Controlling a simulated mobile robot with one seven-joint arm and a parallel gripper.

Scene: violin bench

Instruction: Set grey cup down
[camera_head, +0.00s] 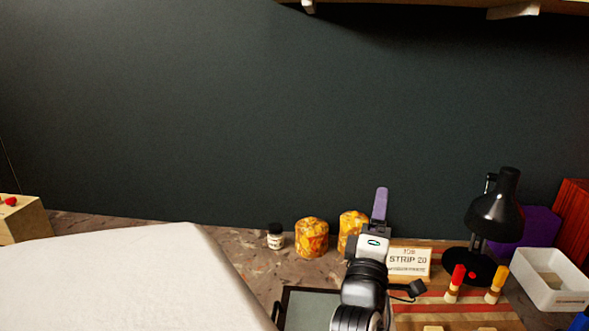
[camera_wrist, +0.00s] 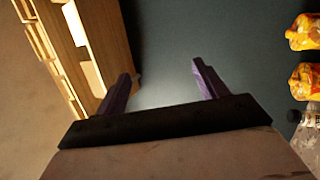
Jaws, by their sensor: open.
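No grey cup can be made out in either view. My gripper (camera_head: 381,196) is raised above the back of the bench, its purple fingers pointing up in front of the dark wall. In the wrist view my gripper (camera_wrist: 161,70) has its two purple fingers spread wide apart, with nothing between them. The bench top (camera_head: 262,272) shows bare brown patterned surface near the jars. Part of the bench behind my arm is hidden.
Two orange patterned jars (camera_head: 312,238) (camera_head: 349,226) and a small dark-capped bottle (camera_head: 275,237) stand left of my arm. A sign (camera_head: 409,262), black lamp (camera_head: 495,215), red- and yellow-handled brushes (camera_head: 456,279) (camera_head: 497,280) and white bin (camera_head: 553,280) stand right. A shelf (camera_head: 420,5) hangs above.

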